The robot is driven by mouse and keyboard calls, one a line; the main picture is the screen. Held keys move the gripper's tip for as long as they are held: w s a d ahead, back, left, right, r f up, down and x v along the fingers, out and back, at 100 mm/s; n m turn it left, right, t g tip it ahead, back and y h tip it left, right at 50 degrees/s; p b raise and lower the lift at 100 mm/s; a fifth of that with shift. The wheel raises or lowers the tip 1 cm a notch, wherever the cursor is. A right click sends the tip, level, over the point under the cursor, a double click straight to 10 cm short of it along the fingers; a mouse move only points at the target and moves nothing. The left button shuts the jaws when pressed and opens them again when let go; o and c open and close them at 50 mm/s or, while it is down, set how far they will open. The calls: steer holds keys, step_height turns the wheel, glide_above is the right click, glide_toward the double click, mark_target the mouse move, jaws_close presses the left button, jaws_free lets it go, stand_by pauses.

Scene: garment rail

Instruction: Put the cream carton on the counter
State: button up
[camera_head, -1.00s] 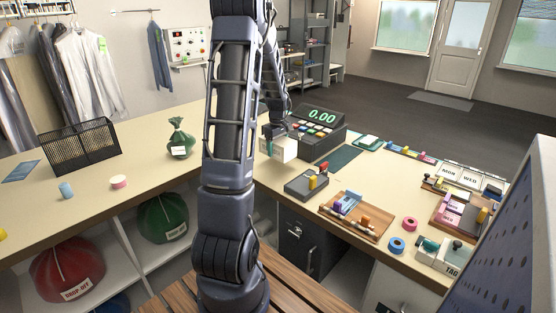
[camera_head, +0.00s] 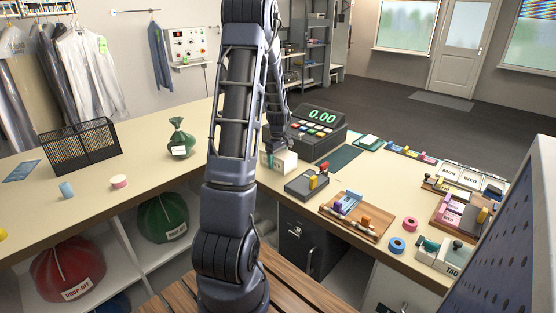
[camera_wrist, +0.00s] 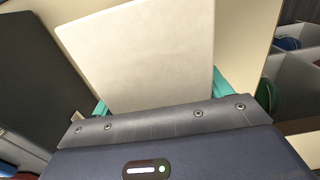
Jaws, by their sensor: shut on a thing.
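The cream carton (camera_head: 286,161) is between the teal fingers of my gripper (camera_head: 268,158), beside the cash register. In the wrist view the carton's broad pale face (camera_wrist: 140,55) fills the space between the teal fingertips (camera_wrist: 160,95). My gripper is shut on it. The beige counter (camera_head: 120,204) runs under and around it. The carton is at or just above the counter top; I cannot tell whether it touches. My arm hides part of the counter left of the carton.
The cash register (camera_head: 318,128) stands close behind and right of the carton. A dark card terminal (camera_head: 307,186) is in front to the right. A wooden tray (camera_head: 357,217) lies farther right. A green bag (camera_head: 180,140) and a black wire basket (camera_head: 82,149) stand on the left counter.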

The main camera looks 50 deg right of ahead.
steer(key=o, duration=1.1)
step_height(320, 180, up, 12)
steer(key=shift+r, duration=0.2)
steer(key=w+a+r+t, duration=0.15)
steer(key=a+r, duration=0.25)
steer(key=a, duration=0.5)
steer(key=w+a+r+h, duration=0.1)
steer(key=w+a+r, duration=0.25)
steer(key=a, duration=0.55)
steer(key=w+a+r, duration=0.2)
steer(key=a+r, duration=0.3)
steer(key=a, duration=0.5)
steer(key=shift+s+a+r+t+y, duration=0.15)
steer(key=shift+s+a+r+t, duration=0.25)
steer(key=shift+s+a, duration=2.6)
steer(key=shift+s+a+r+t+y, duration=0.2)
steer(key=shift+s+a+t, duration=0.8)
steer(key=shift+a, duration=3.55)
steer(key=shift+s+a+r+t+y, duration=0.15)
steer(key=shift+s+a+r, duration=0.1)
steer(key=shift+s+a, duration=2.9)
